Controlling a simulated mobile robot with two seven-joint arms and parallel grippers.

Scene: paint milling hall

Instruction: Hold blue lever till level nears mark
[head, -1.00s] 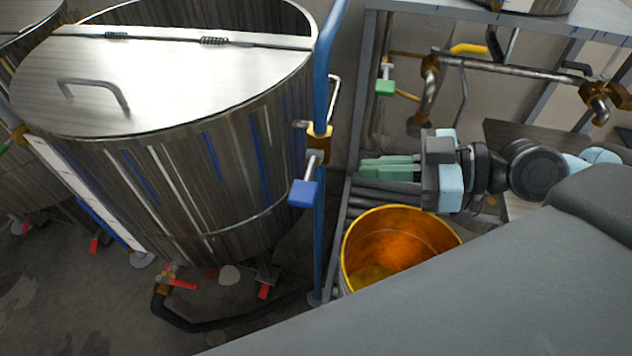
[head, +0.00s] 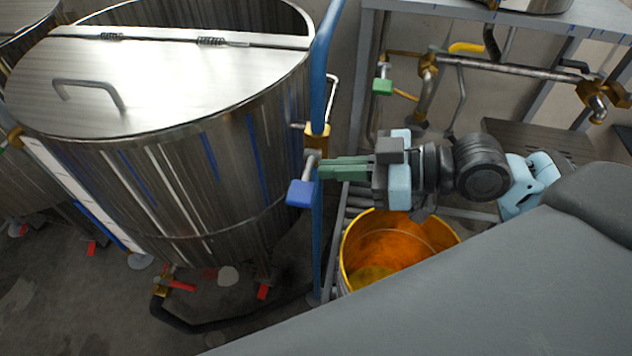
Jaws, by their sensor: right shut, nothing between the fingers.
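The blue lever (head: 300,193) hangs from a brass valve (head: 317,139) on the blue pipe, in front of the steel tank (head: 170,120). My right gripper (head: 322,170) comes in from the right with its green fingers shut and nothing between them. Its fingertips are right beside the lever's stem, just above the blue grip; I cannot tell whether they touch. A white scale strip (head: 82,195) runs down the tank's left side; its marks and any level are too small to read. My left gripper is not in view.
A yellow-rimmed bucket (head: 400,250) with orange inside stands below my right gripper on a slatted rack. A green lever (head: 382,87) and a yellow lever (head: 467,47) sit on pipework behind. Red valve handles (head: 180,286) are near the floor.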

